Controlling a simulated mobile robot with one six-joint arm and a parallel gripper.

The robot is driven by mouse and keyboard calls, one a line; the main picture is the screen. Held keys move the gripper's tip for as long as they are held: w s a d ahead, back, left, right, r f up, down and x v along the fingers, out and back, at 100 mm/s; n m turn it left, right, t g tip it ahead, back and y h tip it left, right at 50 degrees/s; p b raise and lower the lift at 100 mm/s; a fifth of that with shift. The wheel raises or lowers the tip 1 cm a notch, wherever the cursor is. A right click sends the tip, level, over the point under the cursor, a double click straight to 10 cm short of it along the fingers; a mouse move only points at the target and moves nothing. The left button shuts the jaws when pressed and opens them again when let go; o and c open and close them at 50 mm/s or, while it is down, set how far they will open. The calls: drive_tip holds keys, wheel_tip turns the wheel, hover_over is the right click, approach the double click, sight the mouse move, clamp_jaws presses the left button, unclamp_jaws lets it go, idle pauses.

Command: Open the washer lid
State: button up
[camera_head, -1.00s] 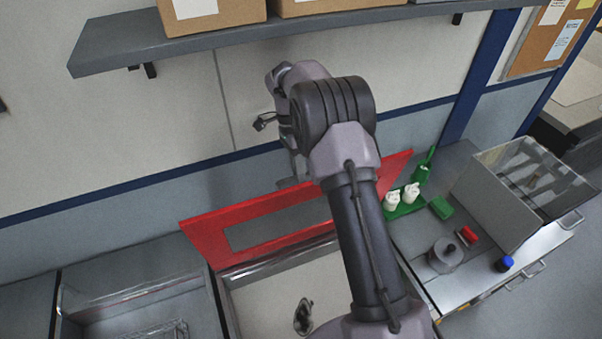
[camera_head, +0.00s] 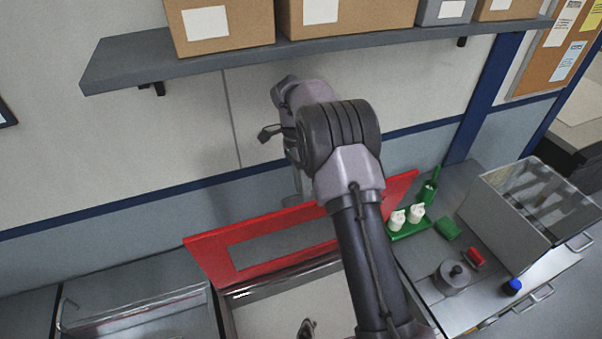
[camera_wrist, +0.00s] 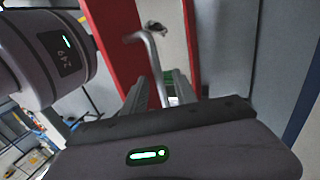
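The washer lid (camera_head: 212,262) is a red frame with a window-like opening. It stands raised and tilted at the back edge of the washer basin (camera_head: 265,318), near the wall. Its red frame also shows in the wrist view (camera_wrist: 118,40). My gripper (camera_wrist: 160,85) has its two fingers apart in the wrist view. A bent metal bar (camera_wrist: 150,60), perhaps the lid's handle, shows between the fingers; I cannot tell if they touch it. In the head view my arm mostly hides the gripper, close to the lid's upper edge.
A shelf (camera_head: 130,72) with boxes hangs above on the wall. To the right, a bench holds a green tray (camera_head: 410,232) with white parts, a grey round part (camera_head: 452,278), a red item (camera_head: 476,257) and a clear-lidded box (camera_head: 505,225). A metal basin (camera_head: 135,325) is at left.

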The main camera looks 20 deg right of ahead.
drive_tip(key=p+v, duration=0.3)
drive_tip(key=v, duration=0.7)
drive_tip(key=shift+r, duration=0.15)
